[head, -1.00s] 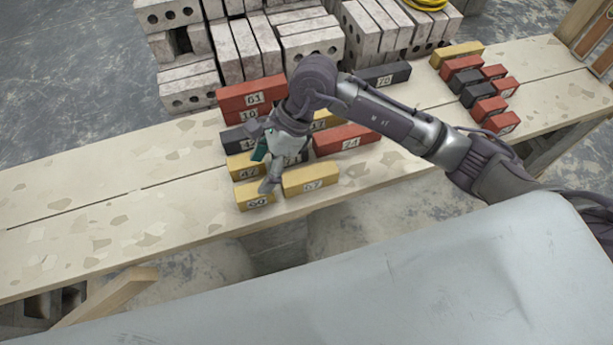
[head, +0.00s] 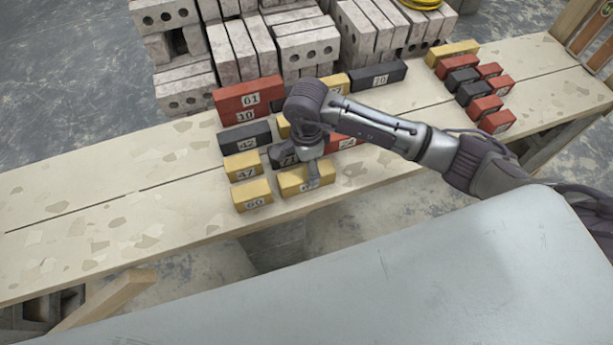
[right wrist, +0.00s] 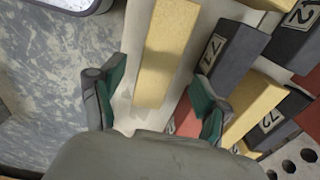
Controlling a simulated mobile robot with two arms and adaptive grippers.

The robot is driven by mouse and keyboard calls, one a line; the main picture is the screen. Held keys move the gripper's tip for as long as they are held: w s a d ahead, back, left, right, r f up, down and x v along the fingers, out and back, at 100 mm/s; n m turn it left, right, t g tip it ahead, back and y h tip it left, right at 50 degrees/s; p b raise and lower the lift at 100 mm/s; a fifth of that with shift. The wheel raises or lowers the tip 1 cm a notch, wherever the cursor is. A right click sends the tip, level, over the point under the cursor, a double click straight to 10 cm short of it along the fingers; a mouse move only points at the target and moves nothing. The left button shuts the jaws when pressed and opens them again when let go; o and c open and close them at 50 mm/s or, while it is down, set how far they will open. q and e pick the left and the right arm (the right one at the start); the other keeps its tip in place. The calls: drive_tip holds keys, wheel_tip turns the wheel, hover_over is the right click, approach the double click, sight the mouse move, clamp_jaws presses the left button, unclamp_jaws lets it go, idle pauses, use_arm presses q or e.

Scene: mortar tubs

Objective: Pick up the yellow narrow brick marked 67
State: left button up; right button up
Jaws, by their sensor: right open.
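The yellow narrow brick (head: 291,187) lies on the wooden bench near its front edge. Its label is partly covered by my right gripper in the head view; the visible part reads as a 6. My right gripper (head: 298,166) hangs over this brick and is open. In the right wrist view a plain yellow brick (right wrist: 166,55) lies lengthwise between the two open fingers (right wrist: 158,102), apart from both. A black brick marked 71 (right wrist: 226,60) lies just right of it there. My left gripper is not in view.
Yellow bricks marked 60 (head: 252,195) and 47 (head: 243,166) lie to the left. A black brick marked 42 (head: 246,138) and red bricks marked 61 (head: 250,97) and 74 (head: 345,141) are close behind. The bench's left part (head: 110,210) is clear.

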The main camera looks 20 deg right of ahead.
sight(306, 173)
wheel_tip(306, 173, down, 5)
drive_tip(key=shift+s+r, duration=0.1)
drive_tip(key=shift+r, duration=0.1)
drive_tip(key=shift+c, duration=0.3)
drive_tip(key=shift+r, duration=0.1)
clamp_jaws()
